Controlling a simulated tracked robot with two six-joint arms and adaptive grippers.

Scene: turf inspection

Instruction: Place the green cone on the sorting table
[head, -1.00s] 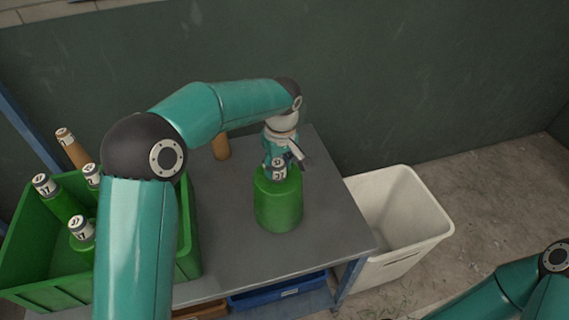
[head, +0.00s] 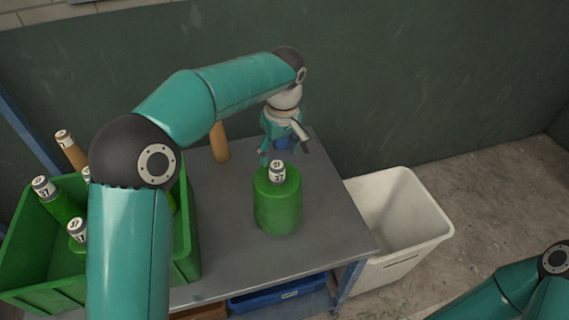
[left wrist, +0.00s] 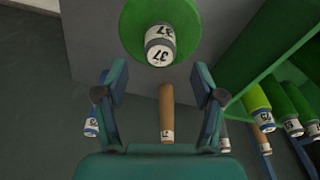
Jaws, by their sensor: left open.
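The green cone (head: 277,207) shows as a wide green body with a narrow white top labelled 37. It stands upright on the grey sorting table (head: 225,262), near its middle. In the left wrist view the cone (left wrist: 130,30) is seen from above, beyond the fingertips. My left gripper (head: 286,150) is open and empty, above and just behind the cone's top, apart from it. Its two spread fingers (left wrist: 160,80) also show in the left wrist view. My right arm shows at the lower right, but its gripper is out of view.
A brown upright piece (head: 220,143) stands at the back of the table. A green crate (head: 35,287) at the left holds several labelled green and brown pieces. A white bin (head: 395,262) stands right of the table. A blue tray (head: 280,297) is underneath.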

